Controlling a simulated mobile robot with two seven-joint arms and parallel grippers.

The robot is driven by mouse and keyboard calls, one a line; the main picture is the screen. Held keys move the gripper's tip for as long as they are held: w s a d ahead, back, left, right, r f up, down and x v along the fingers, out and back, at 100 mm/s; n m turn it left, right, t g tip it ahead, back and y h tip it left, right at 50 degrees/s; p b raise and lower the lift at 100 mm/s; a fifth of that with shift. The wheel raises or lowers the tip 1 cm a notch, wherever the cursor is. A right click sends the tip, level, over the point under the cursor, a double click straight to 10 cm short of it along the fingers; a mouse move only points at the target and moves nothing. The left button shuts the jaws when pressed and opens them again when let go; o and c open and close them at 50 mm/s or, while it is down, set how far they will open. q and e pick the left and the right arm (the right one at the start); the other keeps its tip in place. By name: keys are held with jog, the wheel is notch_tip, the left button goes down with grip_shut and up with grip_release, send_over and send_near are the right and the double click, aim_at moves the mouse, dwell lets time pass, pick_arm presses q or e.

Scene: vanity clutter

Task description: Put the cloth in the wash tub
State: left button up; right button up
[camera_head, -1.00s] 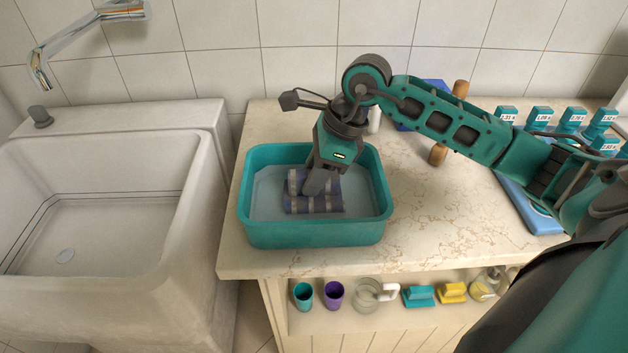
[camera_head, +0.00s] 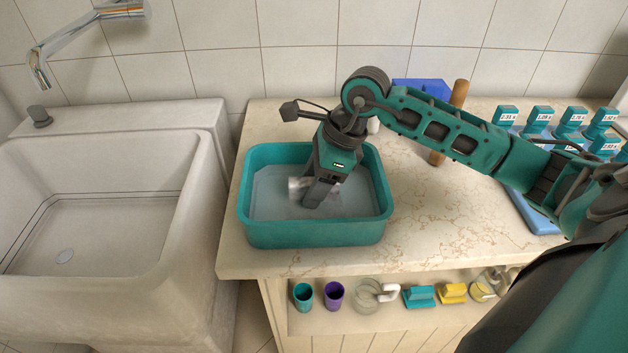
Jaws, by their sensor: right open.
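The teal wash tub (camera_head: 262,233) stands on the counter with greyish water in it. A small pale patch of the cloth (camera_head: 297,186) shows in the tub beside my right gripper. The rest of the cloth is hidden by the gripper or under the cloudy water. My right gripper (camera_head: 314,199) points down into the tub and is open, its tips low at the water. I cannot tell whether it touches the cloth. My left gripper is not in view.
A stone sink (camera_head: 100,240) with a tap (camera_head: 75,43) is at the left. A wooden roller (camera_head: 458,94), a blue box (camera_head: 421,88) and several labelled teal blocks (camera_head: 541,114) stand behind my arm. The counter front (camera_head: 450,240) is clear. Cups and brushes sit on the shelf below.

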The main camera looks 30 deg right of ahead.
jog(key=shift+r, duration=0.2)
jog(key=v, duration=1.2)
jog(key=shift+s+f, duration=0.1)
